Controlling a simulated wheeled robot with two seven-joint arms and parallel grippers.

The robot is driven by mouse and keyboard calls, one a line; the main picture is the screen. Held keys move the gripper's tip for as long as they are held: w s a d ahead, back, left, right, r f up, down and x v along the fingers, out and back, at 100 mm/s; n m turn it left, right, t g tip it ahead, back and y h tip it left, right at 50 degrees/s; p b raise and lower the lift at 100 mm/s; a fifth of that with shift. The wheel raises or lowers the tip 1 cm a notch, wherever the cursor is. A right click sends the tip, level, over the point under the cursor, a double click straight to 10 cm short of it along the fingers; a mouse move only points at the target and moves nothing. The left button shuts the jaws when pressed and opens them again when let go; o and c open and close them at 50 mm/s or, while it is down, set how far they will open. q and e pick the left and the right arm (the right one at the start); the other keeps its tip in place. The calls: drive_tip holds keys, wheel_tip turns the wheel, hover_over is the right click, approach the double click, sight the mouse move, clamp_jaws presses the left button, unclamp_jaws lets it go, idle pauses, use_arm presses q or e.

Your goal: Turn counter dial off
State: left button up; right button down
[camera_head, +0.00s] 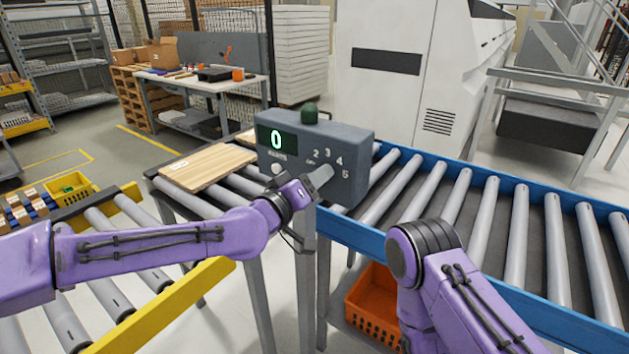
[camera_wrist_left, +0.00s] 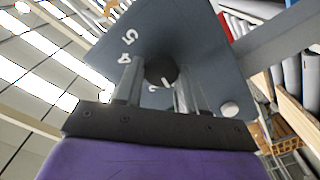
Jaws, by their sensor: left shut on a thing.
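The grey counter box (camera_head: 352,135) stands at the end of the conveyor, with a lit display (camera_head: 277,139) reading 0. White numerals ring its dial on the front face. My left gripper (camera_head: 318,180) is at that face and hides the dial in the head view. In the left wrist view, the dark round dial (camera_wrist_left: 161,70) sits between the two fingers of my left gripper (camera_wrist_left: 158,88), which is shut on it. Numerals 4 and 5 show beside it; the pointer's setting is unclear. My right arm shows at lower right, but its gripper is out of view.
A green dome (camera_head: 309,113) tops the box, and a white button (camera_head: 278,169) is on its front. A wooden board (camera_head: 207,166) lies on the rollers to the left. The blue-railed conveyor (camera_head: 470,258) runs right. An orange crate (camera_head: 375,305) is below.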

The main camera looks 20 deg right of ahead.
use_arm(q)
drive_tip(key=shift+f, duration=0.1)
drive_tip(key=o, duration=1)
drive_tip(key=shift+s, duration=0.1)
drive_tip(key=b+v, duration=0.3)
drive_tip(key=v, duration=0.7)
drive_tip(key=shift+s+a+b, duration=0.15)
drive_tip(key=shift+b, duration=0.15)
